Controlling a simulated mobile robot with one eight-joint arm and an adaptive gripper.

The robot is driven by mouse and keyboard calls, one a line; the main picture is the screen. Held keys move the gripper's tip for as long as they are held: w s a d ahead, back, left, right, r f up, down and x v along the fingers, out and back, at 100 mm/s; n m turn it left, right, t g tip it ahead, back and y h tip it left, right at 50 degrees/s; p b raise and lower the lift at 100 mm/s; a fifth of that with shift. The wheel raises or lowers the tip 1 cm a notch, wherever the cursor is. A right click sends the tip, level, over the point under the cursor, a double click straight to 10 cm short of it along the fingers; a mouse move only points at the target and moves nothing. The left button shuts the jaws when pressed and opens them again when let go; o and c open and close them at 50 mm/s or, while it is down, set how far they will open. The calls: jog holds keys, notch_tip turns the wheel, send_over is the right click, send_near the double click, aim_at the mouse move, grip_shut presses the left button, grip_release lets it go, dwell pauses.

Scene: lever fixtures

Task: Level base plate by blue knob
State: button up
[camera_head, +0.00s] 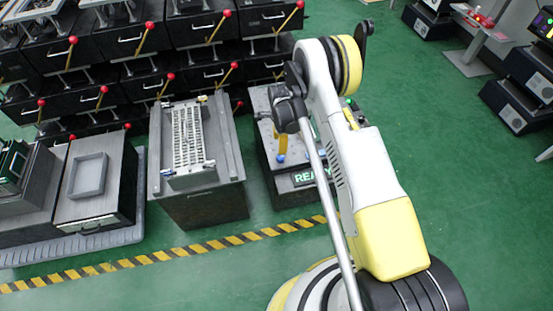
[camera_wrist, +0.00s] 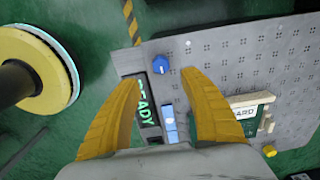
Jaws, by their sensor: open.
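The blue knob (camera_wrist: 160,65) stands near the left edge of the grey, hole-patterned base plate (camera_wrist: 240,60) in the wrist view. My gripper (camera_wrist: 160,77) is open, its two yellow fingers on either side of the knob in the picture, with nothing between them. I cannot tell the height gap to the knob. In the head view the base plate (camera_head: 265,135) is partly hidden by my arm. A small blue spot, likely the knob (camera_head: 281,158), shows just below a yellow finger there. Whether the plate is tilted cannot be told.
A READY display (camera_wrist: 146,104), a light blue block (camera_wrist: 169,123), a green board (camera_wrist: 247,112) and a yellow knob (camera_wrist: 269,151) lie around the gripper. A grey fixture with a slotted panel (camera_head: 187,140) stands to the left.

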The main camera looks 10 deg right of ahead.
aim_at(280, 157)
notch_tip(280, 157, down, 10)
jog(key=b, duration=0.4)
grip_shut()
